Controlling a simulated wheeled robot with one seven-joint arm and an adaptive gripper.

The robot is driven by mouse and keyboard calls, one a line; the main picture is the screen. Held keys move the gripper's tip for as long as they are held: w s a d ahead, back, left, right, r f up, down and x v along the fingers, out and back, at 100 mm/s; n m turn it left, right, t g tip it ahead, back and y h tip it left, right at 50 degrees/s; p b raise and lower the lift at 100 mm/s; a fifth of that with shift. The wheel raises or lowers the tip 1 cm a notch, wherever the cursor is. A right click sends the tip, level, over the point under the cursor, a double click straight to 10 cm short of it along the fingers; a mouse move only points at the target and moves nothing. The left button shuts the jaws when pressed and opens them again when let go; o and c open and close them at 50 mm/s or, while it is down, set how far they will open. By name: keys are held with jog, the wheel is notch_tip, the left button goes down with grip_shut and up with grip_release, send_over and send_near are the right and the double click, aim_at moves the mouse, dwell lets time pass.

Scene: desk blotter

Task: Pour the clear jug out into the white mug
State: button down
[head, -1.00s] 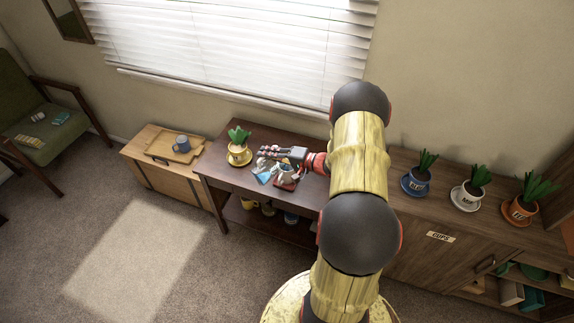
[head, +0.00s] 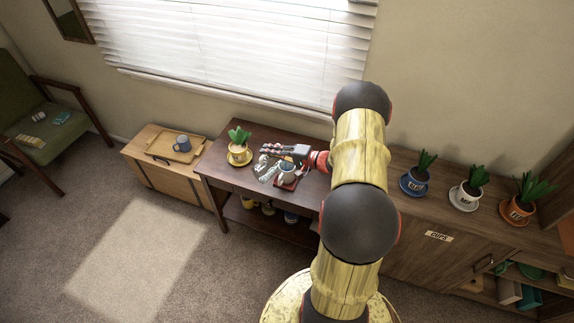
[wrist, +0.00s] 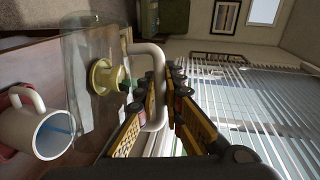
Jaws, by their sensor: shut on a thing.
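The clear jug (wrist: 88,60) is in my gripper (wrist: 163,68), whose fingers are shut on its pale handle (wrist: 152,55). The jug is tipped far over, close to lying on its side, above the desk; it also shows in the head view (head: 267,175). I see no blue in its body. The white mug (wrist: 22,131) stands upright below the jug's lower end, and it also shows in the head view (head: 287,171). A blue patch shows inside the mug. I cannot tell whether a stream is still falling.
A yellow cup with a plant (head: 239,150) stands close to the jug on the dark desk (head: 225,175). The mug is on a reddish mat (head: 287,185). More potted plants (head: 417,180) stand on the right-hand cabinet. A blue mug (head: 183,143) sits on a wooden tray at left.

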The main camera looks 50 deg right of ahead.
jog(key=shift+d+r+m+t+y+p, duration=0.2)
jog(key=shift+d+r+m+p, duration=0.2)
jog(key=shift+d+p, duration=0.3)
jog(key=shift+d+r+m+t+y+p, duration=0.1)
jog(key=shift+d+r+m+y+p, duration=0.15)
jog(key=shift+d+m+p, duration=0.35)
dwell(0.8)
jog(key=shift+s+d+r+m+t+y+p, duration=0.15)
jog(key=shift+d+m+p, duration=0.1)
jog(key=shift+d, duration=0.25)
jog(key=shift+w+d+r+m+t+y+p, duration=0.1)
jog(key=shift+d+r+m+p, duration=0.15)
jog(key=shift+d, duration=0.2)
jog(key=shift+s+d+r+m+t+y+p, duration=0.15)
jog(key=shift+d+m, duration=0.15)
jog(key=shift+d, duration=0.2)
dwell(0.5)
jog(key=shift+d+m, duration=0.8)
jog(key=shift+d, duration=0.35)
dwell(0.6)
jog(key=shift+d+f+m+t, duration=0.15)
jog(key=shift+d+m+t, duration=0.45)
jog(key=shift+d+m, duration=0.5)
dwell(1.1)
